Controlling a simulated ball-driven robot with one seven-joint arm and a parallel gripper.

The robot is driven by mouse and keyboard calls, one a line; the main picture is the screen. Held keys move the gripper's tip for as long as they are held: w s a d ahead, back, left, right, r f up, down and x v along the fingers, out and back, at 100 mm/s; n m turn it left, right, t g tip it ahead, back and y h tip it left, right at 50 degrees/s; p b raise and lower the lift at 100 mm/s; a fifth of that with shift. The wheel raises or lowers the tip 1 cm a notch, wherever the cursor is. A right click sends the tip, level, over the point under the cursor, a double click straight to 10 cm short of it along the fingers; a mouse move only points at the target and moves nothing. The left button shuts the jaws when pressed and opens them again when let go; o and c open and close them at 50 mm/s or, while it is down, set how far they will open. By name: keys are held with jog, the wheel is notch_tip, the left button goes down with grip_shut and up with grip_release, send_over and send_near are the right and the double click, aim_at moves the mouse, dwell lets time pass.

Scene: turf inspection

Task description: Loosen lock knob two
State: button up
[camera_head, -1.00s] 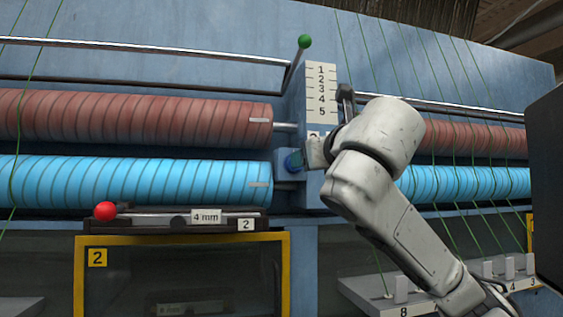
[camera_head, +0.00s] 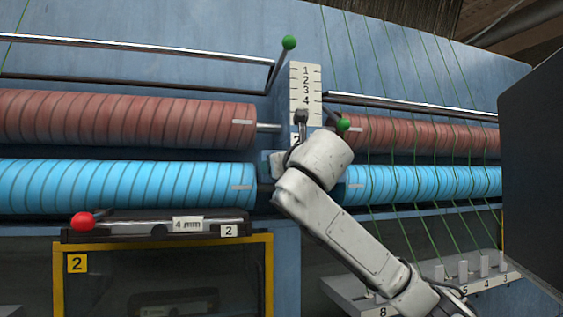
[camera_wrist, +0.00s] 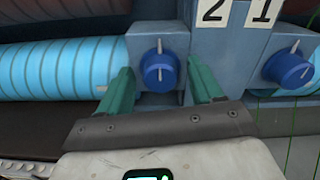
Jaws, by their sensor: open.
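In the wrist view, lock knob two (camera_wrist: 158,70) is a round blue knob with a grey, near-upright bar. It sits on a blue-grey block below and left of the "2" label (camera_wrist: 211,11). My gripper (camera_wrist: 158,78) is open, its green fingers apart on either side of this knob in the picture. No contact shows, and the depth gap is hard to judge. A second blue knob (camera_wrist: 288,70), its bar tilted right, sits below the "1" label (camera_wrist: 262,10). In the head view my arm hides the knobs and the fingers.
A red roller (camera_head: 120,118) and a blue roller (camera_head: 120,186) run left of the post with the number scale (camera_head: 305,90). Green-tipped levers (camera_head: 289,43) (camera_head: 343,124) stand near it. A red-ended bar (camera_head: 150,225) lies on the yellow-framed box (camera_head: 160,245). Green strands hang at right.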

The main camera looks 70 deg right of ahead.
jog(key=c, duration=1.1)
